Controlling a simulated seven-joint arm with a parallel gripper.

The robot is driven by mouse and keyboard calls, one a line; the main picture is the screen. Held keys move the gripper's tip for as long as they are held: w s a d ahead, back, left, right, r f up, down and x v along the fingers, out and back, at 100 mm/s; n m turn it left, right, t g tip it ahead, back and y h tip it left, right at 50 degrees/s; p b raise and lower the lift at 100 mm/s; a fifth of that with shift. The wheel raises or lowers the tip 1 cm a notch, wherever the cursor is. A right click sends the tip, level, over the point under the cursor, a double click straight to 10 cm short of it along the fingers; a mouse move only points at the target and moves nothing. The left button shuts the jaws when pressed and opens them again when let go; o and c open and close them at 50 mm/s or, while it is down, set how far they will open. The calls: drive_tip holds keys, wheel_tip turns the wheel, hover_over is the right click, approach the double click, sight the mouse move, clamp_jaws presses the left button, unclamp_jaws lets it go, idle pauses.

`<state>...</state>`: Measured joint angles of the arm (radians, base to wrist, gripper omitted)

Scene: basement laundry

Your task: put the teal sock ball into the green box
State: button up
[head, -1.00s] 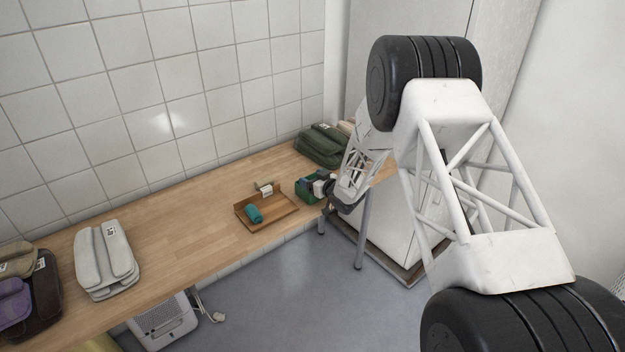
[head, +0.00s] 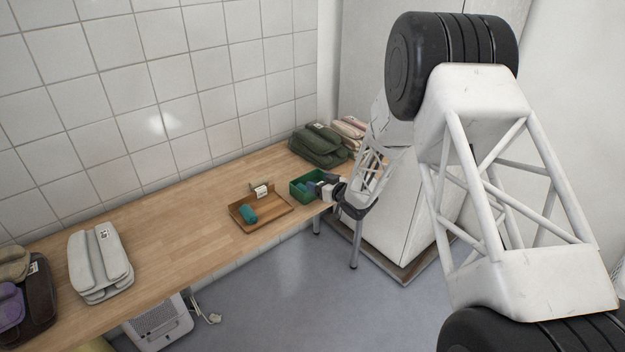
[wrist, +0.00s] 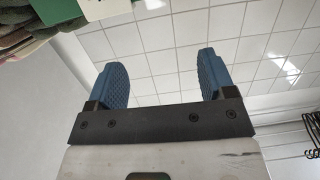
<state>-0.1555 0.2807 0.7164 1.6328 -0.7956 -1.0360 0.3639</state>
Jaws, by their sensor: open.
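The teal sock ball (head: 249,214) lies on a shallow wooden tray (head: 272,215) on the wooden counter. The green box (head: 299,196) stands on the counter to the right of the tray. My gripper (head: 314,187) is at the right side of the green box, with its blue fingers at or over the box rim; I cannot tell whether they touch it. In the wrist view my gripper (wrist: 163,68) has its two blue fingers wide apart and nothing between them. The inside of the box is partly hidden by my fingers.
A small item with a white label (head: 261,191) is at the tray's back edge. Dark green folded cloths (head: 319,146) lie behind the box, with pale ones (head: 350,128) beside them. Grey folded cloth (head: 100,262) lies on the left. The counter between it and the tray is clear.

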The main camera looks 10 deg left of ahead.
drive_tip(key=shift+v, duration=2.35)
drive_tip(key=s+d+r+m+t+h, duration=0.1)
drive_tip(key=s+d+r+m+h, duration=0.2)
drive_tip(key=r, duration=0.4)
drive_tip(key=s+d+r+h, duration=0.1)
drive_tip(key=d+r+h, duration=0.2)
drive_tip(key=d+r, duration=0.35)
drive_tip(key=s+d+r+m+g+h, duration=0.25)
drive_tip(key=s+d+r+h, duration=0.25)
drive_tip(key=s+d+r, duration=0.45)
drive_tip(key=s+r+m+g, duration=0.1)
drive_tip(key=s+r+g, duration=0.1)
drive_tip(key=s, duration=1.1)
drive_tip(key=s+d+r+m+g, duration=0.1)
drive_tip(key=s+g, duration=0.1)
drive_tip(key=s, duration=1.1)
drive_tip(key=s+d+r+m+g+h, duration=0.1)
drive_tip(key=s+r+m+g, duration=0.1)
drive_tip(key=s, duration=1.2)
drive_tip(key=shift+d+r+g, duration=0.25)
drive_tip(key=shift+r+g, duration=0.1)
drive_tip(key=shift+g, duration=0.1)
